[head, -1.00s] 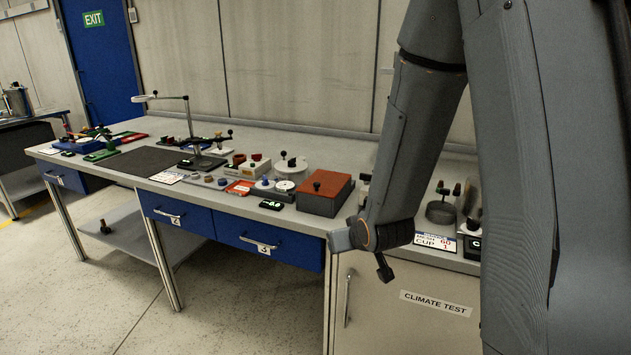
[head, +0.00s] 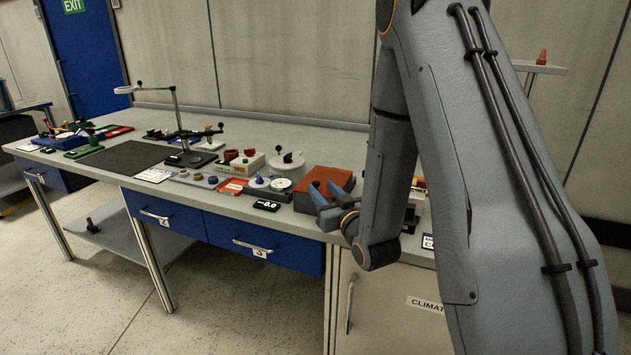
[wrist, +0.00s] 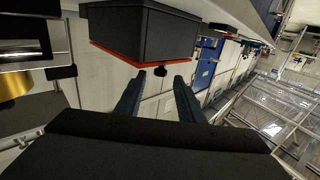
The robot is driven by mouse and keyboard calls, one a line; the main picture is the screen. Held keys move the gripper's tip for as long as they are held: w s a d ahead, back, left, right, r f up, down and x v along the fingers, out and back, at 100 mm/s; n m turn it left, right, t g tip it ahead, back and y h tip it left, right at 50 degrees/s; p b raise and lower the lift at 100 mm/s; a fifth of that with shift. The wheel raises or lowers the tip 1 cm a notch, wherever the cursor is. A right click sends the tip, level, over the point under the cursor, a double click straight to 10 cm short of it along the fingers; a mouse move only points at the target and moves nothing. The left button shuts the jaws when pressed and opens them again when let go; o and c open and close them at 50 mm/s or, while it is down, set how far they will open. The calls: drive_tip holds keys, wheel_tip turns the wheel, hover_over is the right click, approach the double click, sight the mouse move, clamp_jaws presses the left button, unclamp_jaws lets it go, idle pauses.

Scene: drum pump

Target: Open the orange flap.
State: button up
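The orange flap (head: 325,177) lies flat as the lid of a dark grey box (head: 303,203) near the bench's front edge. In the wrist view, which is upside down, the flap (wrist: 118,58) shows as a thin orange edge under the dark box (wrist: 140,30). A small black knob (wrist: 160,71) sticks out from the flap. My gripper (head: 329,192) is open and empty at the right front of the box. In the wrist view the knob sits between and just beyond the fingertips of my gripper (wrist: 160,80), apparently untouched. In the head view my fingers hide part of the flap.
Left of the box are a small digital display (head: 265,205), a white round pot (head: 287,168) and other small fixtures. A magnifier stand (head: 180,125) rises farther left. A card and dark items are partly hidden behind my arm. The bench front (head: 262,244) has blue drawers.

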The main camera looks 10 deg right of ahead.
sight(318, 184)
drive_tip(key=shift+w+a+p, duration=0.2)
drive_tip(key=shift+w+p, duration=0.05)
drive_tip(key=shift+w, duration=1.05)
drive_tip(key=shift+w+a+p, duration=0.2)
drive_tip(key=shift+w, duration=1.05)
clamp_jaws()
